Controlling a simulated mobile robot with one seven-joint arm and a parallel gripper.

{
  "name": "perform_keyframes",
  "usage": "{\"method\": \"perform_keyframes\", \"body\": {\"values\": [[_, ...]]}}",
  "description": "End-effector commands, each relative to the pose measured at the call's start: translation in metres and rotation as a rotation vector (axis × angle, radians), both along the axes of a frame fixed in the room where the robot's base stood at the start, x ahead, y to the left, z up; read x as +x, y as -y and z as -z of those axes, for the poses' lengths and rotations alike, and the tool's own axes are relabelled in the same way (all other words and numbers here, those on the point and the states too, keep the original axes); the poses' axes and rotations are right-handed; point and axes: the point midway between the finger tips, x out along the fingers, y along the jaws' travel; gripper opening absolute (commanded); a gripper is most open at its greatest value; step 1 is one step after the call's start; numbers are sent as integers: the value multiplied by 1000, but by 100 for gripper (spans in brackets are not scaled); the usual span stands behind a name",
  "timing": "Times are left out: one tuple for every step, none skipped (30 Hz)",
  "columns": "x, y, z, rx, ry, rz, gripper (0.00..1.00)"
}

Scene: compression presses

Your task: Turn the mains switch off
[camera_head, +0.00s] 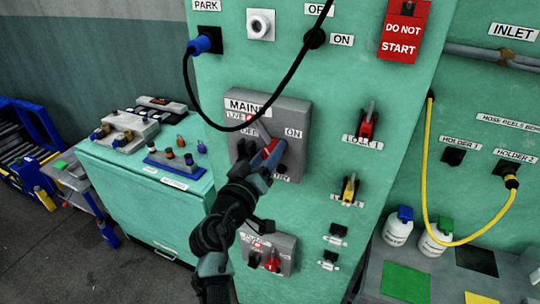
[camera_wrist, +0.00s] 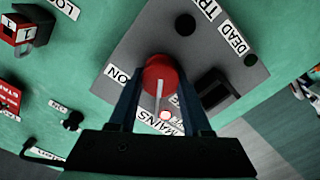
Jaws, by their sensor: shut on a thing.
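In the head view my gripper (camera_head: 268,155) covers much of the knob. The ON label (camera_head: 293,133) is to the right in the head view. The OFF label is partly hidden there.
A black cable (camera_head: 188,90) loops in front of the panel to a blue plug (camera_head: 199,45). Red (camera_head: 366,123) and yellow (camera_head: 349,188) locks hang right of the panel. A smaller grey panel (camera_head: 285,245) is below. A green cabinet (camera_head: 140,210) stands at left.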

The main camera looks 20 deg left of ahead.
Motion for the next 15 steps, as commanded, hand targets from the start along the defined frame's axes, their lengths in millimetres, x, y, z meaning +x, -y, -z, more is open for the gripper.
{"method": "perform_keyframes", "body": {"values": [[0,0,2,-47,-4,-1,0],[0,0,2,-75,-5,0,0],[0,0,2,-114,-6,0,0],[0,-1,2,-142,-7,0,0],[0,-1,2,-171,-8,-1,0],[0,-1,2,-209,-9,-1,0],[0,-1,2,-237,-10,-1,0],[0,-2,2,-266,-11,-1,0],[0,-2,2,-304,-12,-1,0],[0,-2,2,-332,-13,-1,0],[0,-2,2,-361,-14,-1,0],[0,-2,3,-399,-15,-1,0],[0,-2,3,-428,-16,-1,0],[0,-2,3,-457,-18,-2,0],[0,-2,3,-494,-19,-2,0]]}}
